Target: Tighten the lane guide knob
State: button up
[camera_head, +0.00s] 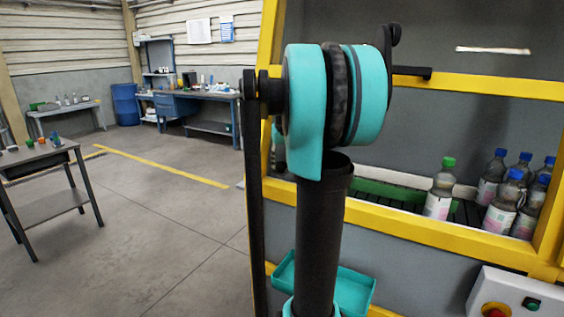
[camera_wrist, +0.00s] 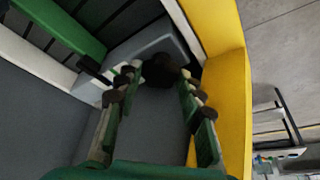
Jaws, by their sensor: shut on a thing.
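In the wrist view a round dark knob (camera_wrist: 160,70) sits beside a grey block, close to the yellow frame. The two green and white fingers of my gripper (camera_wrist: 158,78) stand on either side of it, shut on it at the tips. Dark shadow hides the knob's outline and the exact contact. A green guide strip (camera_wrist: 62,25) and a white strip (camera_wrist: 38,58) run in from the upper left. In the head view the green strip (camera_head: 385,190) lies partly behind my arm, which hides the gripper and the knob.
Several capped bottles (camera_head: 500,200) stand inside the machine at the right; a green-capped one (camera_head: 440,188) stands apart. The yellow frame (camera_head: 430,226) borders the opening. A teal tray (camera_head: 359,290) and a control box with a red button (camera_head: 495,309) are below. Open floor lies left.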

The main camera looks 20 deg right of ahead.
jog(key=m+h, duration=0.1)
jog(key=m, duration=0.3)
jog(key=shift+a+m+g+h, duration=0.2)
jog(key=shift+m+g+h, duration=0.1)
jog(key=shift+m+h, duration=0.1)
dwell(0.4)
jog(key=o, duration=1.2)
jog(key=shift+c, duration=0.2)
jog(key=v, duration=0.8)
